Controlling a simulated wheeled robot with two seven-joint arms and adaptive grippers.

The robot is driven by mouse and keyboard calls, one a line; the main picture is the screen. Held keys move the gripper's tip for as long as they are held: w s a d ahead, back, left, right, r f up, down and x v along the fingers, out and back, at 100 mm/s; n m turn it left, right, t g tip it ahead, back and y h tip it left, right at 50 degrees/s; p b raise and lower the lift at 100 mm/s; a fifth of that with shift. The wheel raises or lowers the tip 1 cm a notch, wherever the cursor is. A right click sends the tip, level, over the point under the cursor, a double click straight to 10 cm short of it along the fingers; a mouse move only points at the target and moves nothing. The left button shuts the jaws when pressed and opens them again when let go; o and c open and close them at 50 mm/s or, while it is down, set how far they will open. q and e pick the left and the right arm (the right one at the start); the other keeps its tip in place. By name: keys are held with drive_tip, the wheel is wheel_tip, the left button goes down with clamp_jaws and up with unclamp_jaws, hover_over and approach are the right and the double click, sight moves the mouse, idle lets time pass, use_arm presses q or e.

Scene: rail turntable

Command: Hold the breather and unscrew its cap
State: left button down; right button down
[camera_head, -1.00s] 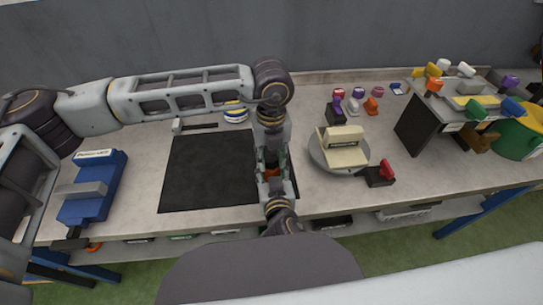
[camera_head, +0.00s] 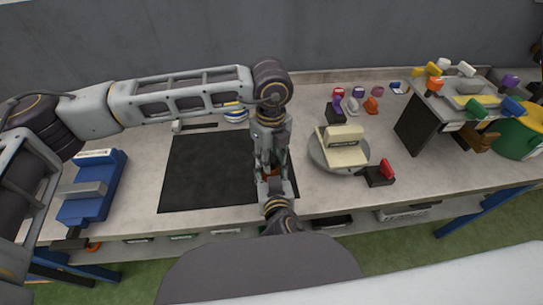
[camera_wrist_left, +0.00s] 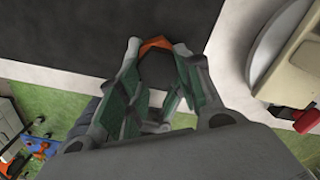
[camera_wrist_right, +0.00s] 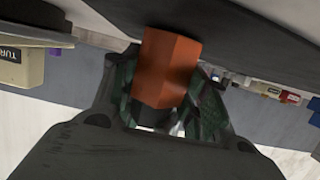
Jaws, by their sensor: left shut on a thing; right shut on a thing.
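The breather shows as an orange hexagonal part (camera_wrist_right: 170,65) with a dark part (camera_wrist_right: 152,115) at its lower end in the right wrist view. In the left wrist view a dark hexagonal part (camera_wrist_left: 156,70) sits between my left fingers, with an orange edge (camera_wrist_left: 154,43) beyond it. My left gripper (camera_head: 268,160) reaches down from above and is shut on the breather. My right gripper (camera_head: 273,187) comes up from the near side and is shut on it too. The fingers hide most of the breather in the head view. I cannot tell which part is the cap.
A black mat (camera_head: 205,172) lies left of the grippers. A round turntable (camera_head: 325,158) carrying a cream block (camera_head: 343,145) stands close on the right, with a red-topped piece (camera_head: 386,170) beside it. A blue device (camera_head: 93,190) stands far left; a rack of coloured parts (camera_head: 470,95) is at right.

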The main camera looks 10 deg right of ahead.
use_arm(q)
drive_tip(key=shift+s+f, duration=0.3)
drive_tip(key=shift+f, duration=0.05)
drive_tip(key=c, duration=1)
unclamp_jaws()
drive_tip(key=shift+c, duration=0.2)
drive_tip(key=shift+o, duration=0.7)
drive_tip(key=shift+w+a, duration=0.1)
drive_tip(key=shift+o, duration=0.5)
drive_tip(key=shift+r, duration=0.1)
drive_tip(key=shift+w+r, duration=0.15)
drive_tip(key=shift+r, duration=2)
drive_tip(key=shift+m, duration=0.3)
drive_tip(key=shift+m, duration=2.8)
